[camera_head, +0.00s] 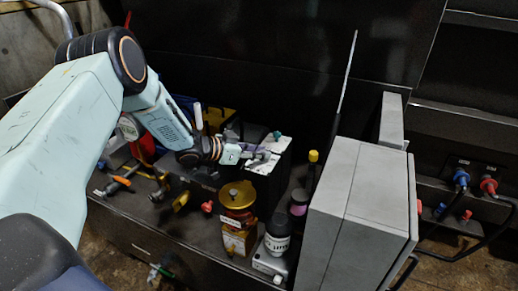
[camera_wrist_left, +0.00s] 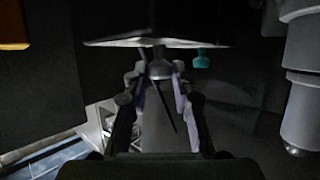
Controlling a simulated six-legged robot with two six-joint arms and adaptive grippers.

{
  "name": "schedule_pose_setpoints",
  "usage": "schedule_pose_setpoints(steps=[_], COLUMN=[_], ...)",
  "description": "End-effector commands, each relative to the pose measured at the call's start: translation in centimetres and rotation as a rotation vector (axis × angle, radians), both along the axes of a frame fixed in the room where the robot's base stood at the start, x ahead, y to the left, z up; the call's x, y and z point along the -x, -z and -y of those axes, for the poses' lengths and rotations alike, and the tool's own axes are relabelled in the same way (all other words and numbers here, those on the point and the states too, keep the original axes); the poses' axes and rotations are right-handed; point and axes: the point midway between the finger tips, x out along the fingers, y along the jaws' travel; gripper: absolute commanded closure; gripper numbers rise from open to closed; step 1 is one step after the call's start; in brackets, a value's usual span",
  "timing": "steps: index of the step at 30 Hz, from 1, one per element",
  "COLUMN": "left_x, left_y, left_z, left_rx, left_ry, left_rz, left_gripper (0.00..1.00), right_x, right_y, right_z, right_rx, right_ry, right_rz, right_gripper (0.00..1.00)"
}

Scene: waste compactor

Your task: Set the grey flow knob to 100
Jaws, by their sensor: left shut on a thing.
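My left gripper (camera_head: 258,157) reaches in from the left to a dark box with a pale top panel (camera_head: 284,144). The panel's pale edge (camera_wrist_left: 150,42) lies just beyond the fingertips. A teal knob (camera_head: 277,135) sits on the same panel, beside the gripper; it also shows in the left wrist view (camera_wrist_left: 201,60). No scale or number is readable, and the gripper hides the grey knob in the head view. My right gripper is not in view.
A gold canister (camera_head: 238,197), a dark jar with a white label (camera_head: 278,236) and a pink-banded jar (camera_head: 299,203) stand in front of the box. A large grey cabinet (camera_head: 350,215) blocks the right. Tools with orange handles (camera_head: 122,181) lie at left.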

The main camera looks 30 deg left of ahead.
Motion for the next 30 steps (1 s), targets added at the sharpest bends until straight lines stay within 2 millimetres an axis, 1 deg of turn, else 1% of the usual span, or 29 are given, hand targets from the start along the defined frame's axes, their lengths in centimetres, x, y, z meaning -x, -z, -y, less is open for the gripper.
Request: schedule_pose_setpoints(steps=[7,8,16,26,30], left_x=[0.0,0.0,0.0,0.1,1.1], left_y=[0.0,0.0,0.0,-0.1,-0.7], left_z=[0.0,0.0,0.0,-0.2,-1.1], left_rx=[0.000,0.000,0.000,0.000,0.002], left_ry=[0.000,0.000,0.000,-0.001,-0.005], left_rz=[0.001,0.001,0.001,0.001,0.002], left_gripper=[1.00,0.74,0.51,0.51,0.51], right_x=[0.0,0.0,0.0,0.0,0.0], right_y=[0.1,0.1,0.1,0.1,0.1], right_z=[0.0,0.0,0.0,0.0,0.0], right_rx=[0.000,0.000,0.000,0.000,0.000], right_ry=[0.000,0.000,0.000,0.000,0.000], right_rz=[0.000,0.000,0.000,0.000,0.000], right_gripper=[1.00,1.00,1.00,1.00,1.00])
